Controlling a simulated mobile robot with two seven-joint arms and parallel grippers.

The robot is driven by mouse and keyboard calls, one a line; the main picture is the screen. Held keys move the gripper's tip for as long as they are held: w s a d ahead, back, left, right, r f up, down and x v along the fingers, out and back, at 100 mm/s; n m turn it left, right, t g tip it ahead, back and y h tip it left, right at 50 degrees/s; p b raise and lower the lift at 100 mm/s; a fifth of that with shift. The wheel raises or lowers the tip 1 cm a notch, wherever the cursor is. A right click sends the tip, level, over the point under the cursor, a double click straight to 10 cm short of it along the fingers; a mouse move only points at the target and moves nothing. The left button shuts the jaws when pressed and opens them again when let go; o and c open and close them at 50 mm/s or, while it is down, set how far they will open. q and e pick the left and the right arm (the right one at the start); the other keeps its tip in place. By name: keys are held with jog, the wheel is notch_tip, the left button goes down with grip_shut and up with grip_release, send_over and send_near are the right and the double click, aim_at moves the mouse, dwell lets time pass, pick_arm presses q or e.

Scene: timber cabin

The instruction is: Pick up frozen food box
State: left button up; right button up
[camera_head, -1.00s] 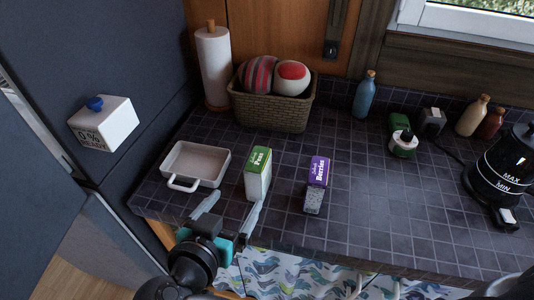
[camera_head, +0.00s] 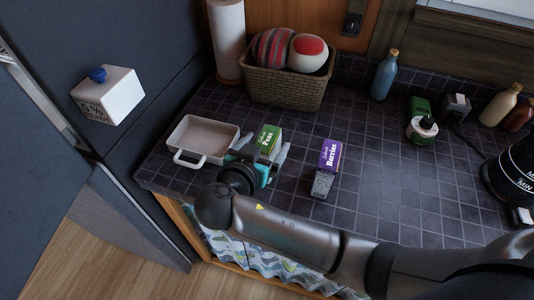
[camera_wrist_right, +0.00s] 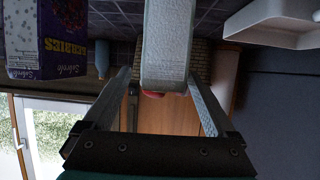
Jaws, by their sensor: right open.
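The frozen food box, a green-topped peas box (camera_head: 268,138), stands upright on the dark tiled counter. A purple-topped berries box (camera_head: 329,163) stands to its right. My right gripper (camera_head: 262,150) is open at the peas box, with a finger on each side of it; the gripper hides the box's lower front. In the right wrist view the pale box (camera_wrist_right: 165,45) is between the spread fingers (camera_wrist_right: 160,76), with gaps showing at both sides. The berries box (camera_wrist_right: 46,40) is at the left there. My left gripper is not in view.
A white baking dish (camera_head: 203,138) sits close left of the peas box. Behind are a wicker basket (camera_head: 285,91) with two balls and a paper towel roll (camera_head: 228,40). Bottles and a black kettle (camera_head: 515,170) are at right. A white carton (camera_head: 108,95) is by the fridge.

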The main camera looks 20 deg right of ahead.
aim_at(271, 135)
jog(key=x, duration=0.4)
jog(key=shift+w+d, duration=0.15)
jog(key=shift+w, duration=0.3)
grip_shut()
dwell(0.3)
